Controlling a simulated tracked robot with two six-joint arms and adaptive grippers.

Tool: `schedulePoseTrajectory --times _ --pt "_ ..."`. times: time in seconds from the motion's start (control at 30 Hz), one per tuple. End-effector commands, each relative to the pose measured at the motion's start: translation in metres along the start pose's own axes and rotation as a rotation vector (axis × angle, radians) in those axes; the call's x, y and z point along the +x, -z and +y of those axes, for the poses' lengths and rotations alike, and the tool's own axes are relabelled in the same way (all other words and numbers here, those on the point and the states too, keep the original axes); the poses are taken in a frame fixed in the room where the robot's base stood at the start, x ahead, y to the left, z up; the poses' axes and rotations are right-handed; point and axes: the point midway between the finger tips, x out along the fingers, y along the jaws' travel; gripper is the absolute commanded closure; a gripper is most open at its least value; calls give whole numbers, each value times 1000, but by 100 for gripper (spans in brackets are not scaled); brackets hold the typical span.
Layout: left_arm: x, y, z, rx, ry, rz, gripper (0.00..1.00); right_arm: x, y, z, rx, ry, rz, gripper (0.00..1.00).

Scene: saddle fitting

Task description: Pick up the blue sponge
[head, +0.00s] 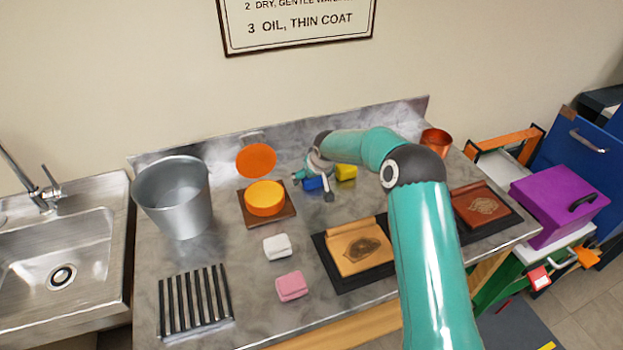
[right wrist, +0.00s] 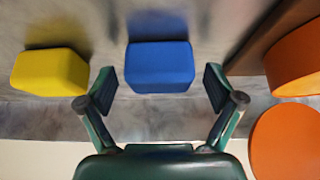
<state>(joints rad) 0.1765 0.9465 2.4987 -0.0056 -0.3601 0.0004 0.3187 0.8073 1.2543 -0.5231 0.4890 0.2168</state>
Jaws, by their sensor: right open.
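The blue sponge (head: 313,184) lies on the grey counter near its back, partly hidden by my right gripper in the head view. In the right wrist view the blue sponge (right wrist: 159,67) sits centred ahead of the open jaws. My right gripper (right wrist: 159,88) is open and empty, with one finger to each side of the sponge's line. In the head view my right gripper (head: 314,184) is at the sponge, reaching down from above. My left gripper is not in view.
A yellow sponge (right wrist: 50,72) lies beside the blue one. The orange tin (head: 265,198) on a wooden board and its orange lid (head: 256,160) are close by. A metal bucket (head: 174,197), white sponge (head: 277,246), pink sponge (head: 291,286) and drying rack (head: 195,302) stand farther left and forward.

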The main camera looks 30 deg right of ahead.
Motion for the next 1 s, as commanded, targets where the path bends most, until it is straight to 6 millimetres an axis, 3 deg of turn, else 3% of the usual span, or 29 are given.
schedulePoseTrajectory --times 0.1,0.47,0.77,1.0 --pt "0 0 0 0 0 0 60 0 0 0 0 0 0 8" --pt "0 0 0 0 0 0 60 0 0 0 0 0 0 68" --pt "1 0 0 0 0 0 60 -2 1 0 0 0 1 68" --pt "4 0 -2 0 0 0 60 -16 10 -2 -2 0 4 68"
